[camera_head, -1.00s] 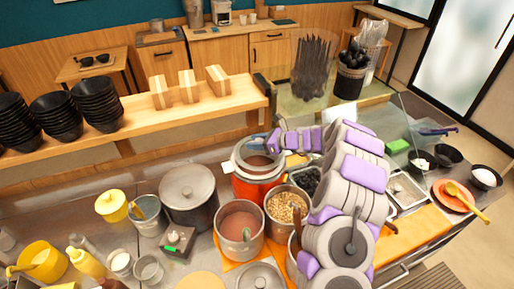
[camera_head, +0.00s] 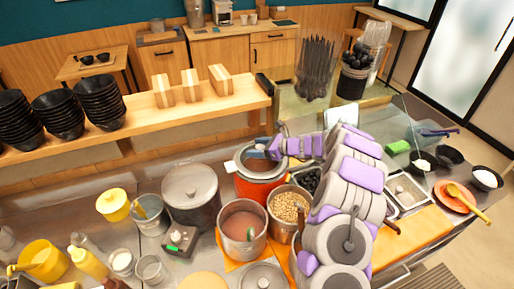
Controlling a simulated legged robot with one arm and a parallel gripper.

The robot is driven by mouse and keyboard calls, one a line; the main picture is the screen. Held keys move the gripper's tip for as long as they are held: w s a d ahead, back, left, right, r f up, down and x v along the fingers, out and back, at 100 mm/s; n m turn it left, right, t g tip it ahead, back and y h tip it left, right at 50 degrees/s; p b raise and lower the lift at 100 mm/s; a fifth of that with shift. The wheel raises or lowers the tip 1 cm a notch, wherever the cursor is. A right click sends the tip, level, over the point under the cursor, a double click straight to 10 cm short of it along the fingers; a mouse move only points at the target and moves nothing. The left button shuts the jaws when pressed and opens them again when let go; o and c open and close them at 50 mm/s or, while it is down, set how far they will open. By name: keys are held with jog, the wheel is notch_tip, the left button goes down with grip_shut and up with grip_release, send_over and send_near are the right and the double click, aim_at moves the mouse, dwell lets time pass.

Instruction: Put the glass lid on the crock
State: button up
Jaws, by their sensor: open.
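The orange crock (camera_head: 258,187) stands near the middle of the counter, with brown contents showing in its mouth. A pale grey ring, which looks like the rim of the glass lid (camera_head: 241,163), lies around the crock's mouth. The clear glass is hard to make out, and I cannot tell whether the lid sits fully level. My gripper (camera_head: 268,150) is open over the far right part of the crock's mouth. Its fingers are small and partly hidden by the purple and grey wrist.
A pot of brown contents (camera_head: 241,208) and a pot of beans (camera_head: 287,226) stand in front of the crock. A large lidded grey pot (camera_head: 190,186) stands to its left. A wooden shelf (camera_head: 130,122) with stacked black bowls (camera_head: 97,98) runs behind.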

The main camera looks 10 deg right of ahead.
jog(key=v, duration=1.1)
jog(key=shift+w+f+p, duration=0.1)
jog(key=shift+w+p, duration=0.05)
jog(key=shift+p, duration=0.2)
jog(key=shift+s+d+r, duration=0.25)
jog(key=shift+s+d, duration=0.05)
jog(key=shift+d, duration=0.05)
jog(key=s+a+r+n+g+h, duration=0.1)
jog(key=s+a+r+n+g, duration=0.3)
jog(key=s+a+r+n, duration=0.4)
jog(key=s+a+r+n+g, duration=0.3)
jog(key=s+a+n, duration=0.2)
jog(key=s+a, duration=0.55)
jog(key=s+d+n+g+h, duration=0.2)
jog(key=s+n+h, duration=0.4)
jog(key=s, duration=1.1)
jog(key=s+d+n+h, duration=0.2)
jog(key=s+d+n, duration=0.1)
jog(key=s, duration=0.4)
jog(key=s+d+n+h, duration=0.2)
jog(key=s+d, duration=0.3)
jog(key=s, duration=0.2)
jog(key=shift+d+f+n, duration=0.25)
jog(key=shift+d+n, duration=0.05)
jog(key=shift+n, duration=0.1)
